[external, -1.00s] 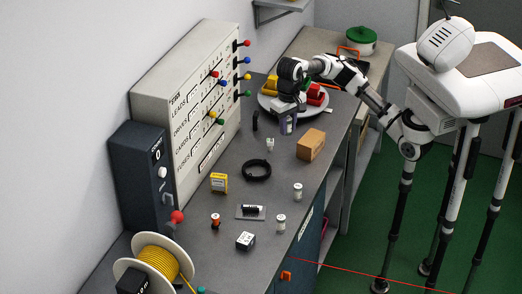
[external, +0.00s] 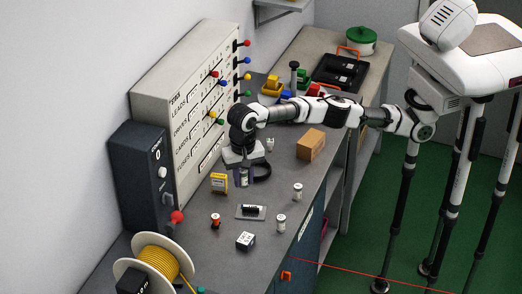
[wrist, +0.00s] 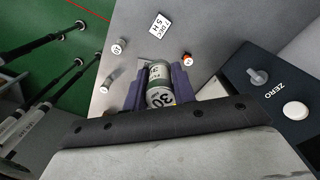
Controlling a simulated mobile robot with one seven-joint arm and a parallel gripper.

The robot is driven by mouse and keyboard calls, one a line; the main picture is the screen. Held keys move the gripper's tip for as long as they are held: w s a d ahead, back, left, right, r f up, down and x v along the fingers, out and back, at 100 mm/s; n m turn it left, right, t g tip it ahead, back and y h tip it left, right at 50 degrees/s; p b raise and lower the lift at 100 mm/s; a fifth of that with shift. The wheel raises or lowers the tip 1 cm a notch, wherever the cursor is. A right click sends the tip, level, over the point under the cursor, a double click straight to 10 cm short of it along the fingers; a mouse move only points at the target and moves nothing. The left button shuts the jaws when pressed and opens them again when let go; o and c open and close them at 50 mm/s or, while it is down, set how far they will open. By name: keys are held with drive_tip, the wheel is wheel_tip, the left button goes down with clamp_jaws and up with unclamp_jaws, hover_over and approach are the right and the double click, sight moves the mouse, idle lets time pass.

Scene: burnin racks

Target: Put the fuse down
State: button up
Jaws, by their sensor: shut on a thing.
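My gripper (external: 243,180) hangs over the bench beside the yellow box. In the wrist view its purple fingers (wrist: 160,92) are shut on the fuse (wrist: 160,97), a cylinder with a pale label reading 30. Its lower end is hard to make out, so I cannot tell whether it touches the bench. In front of the gripper, a small grey plate (external: 241,215) bears a black cylinder (external: 251,210).
The yellow box (external: 219,182) stands close left of my gripper, and a black coil (external: 262,172) lies close right. A cardboard box (external: 311,145) is behind.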

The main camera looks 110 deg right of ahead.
drive_tip(key=shift+w+a, duration=0.1)
drive_tip(key=shift+a, duration=0.4)
drive_tip(key=shift+a+f, duration=0.15)
drive_tip(key=shift+f, duration=0.2)
hover_over(246, 238)
wheel_tip(246, 238, down, 14)
drive_tip(key=shift+f, duration=0.2)
drive_tip(key=shift+f+p, duration=0.7)
drive_tip(key=shift+f, duration=1.8)
drive_tip(key=shift+f, duration=0.2)
drive_tip(key=o, duration=1)
drive_tip(key=shift+r, duration=0.15)
